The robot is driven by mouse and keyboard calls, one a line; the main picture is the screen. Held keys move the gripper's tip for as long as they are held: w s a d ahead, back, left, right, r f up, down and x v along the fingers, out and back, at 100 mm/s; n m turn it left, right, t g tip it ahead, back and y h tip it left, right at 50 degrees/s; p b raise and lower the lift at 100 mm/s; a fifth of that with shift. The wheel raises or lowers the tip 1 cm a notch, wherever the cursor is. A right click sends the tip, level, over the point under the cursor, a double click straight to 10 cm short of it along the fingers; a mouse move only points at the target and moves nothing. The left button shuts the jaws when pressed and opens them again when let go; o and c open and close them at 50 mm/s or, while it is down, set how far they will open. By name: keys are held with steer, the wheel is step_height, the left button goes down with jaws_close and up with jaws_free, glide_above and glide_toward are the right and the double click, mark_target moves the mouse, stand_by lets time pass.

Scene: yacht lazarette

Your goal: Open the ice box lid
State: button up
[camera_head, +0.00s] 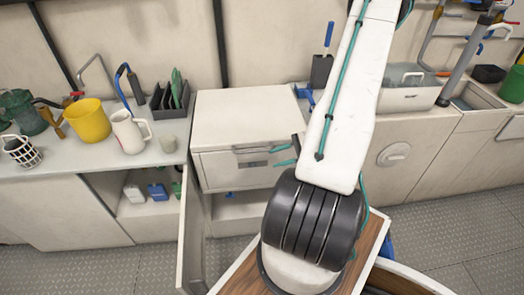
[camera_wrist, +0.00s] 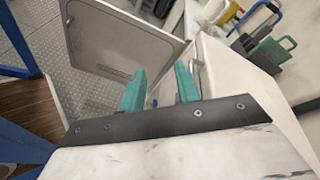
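A white chest (camera_head: 225,168), which looks like the ice box, stands mid-picture in the head view. Its flat lid (camera_head: 243,115) lies level and looks closed. A bar handle (camera_head: 262,148) runs across its upper front. My gripper (camera_head: 277,156) is just in front of the chest, at the right end of the handle. In the wrist view my gripper (camera_wrist: 160,70) has its two teal fingers apart with nothing seen between them. The handle (camera_wrist: 196,72) shows just right of the right finger there; contact cannot be told. My arm hides the chest's right front.
A cabinet door (camera_head: 192,235) hangs open below and left of the chest; it also shows in the wrist view (camera_wrist: 120,42). A yellow bucket (camera_head: 88,121) and white jug (camera_head: 128,132) stand on the left counter. A white cooler (camera_head: 400,97) stands at right.

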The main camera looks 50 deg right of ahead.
mark_target(267, 150)
steer(key=w+d+f+t+h, duration=0.1)
steer(key=d, duration=0.1)
steer(key=w+d+f+t+h, duration=0.2)
steer(key=d, duration=0.1)
steer(key=shift+w+d+f+t+h, duration=0.1)
steer(key=shift+d+f+t+h, duration=0.1)
steer(key=shift+d+t+h, duration=0.1)
steer(key=x, duration=0.7)
jaws_close()
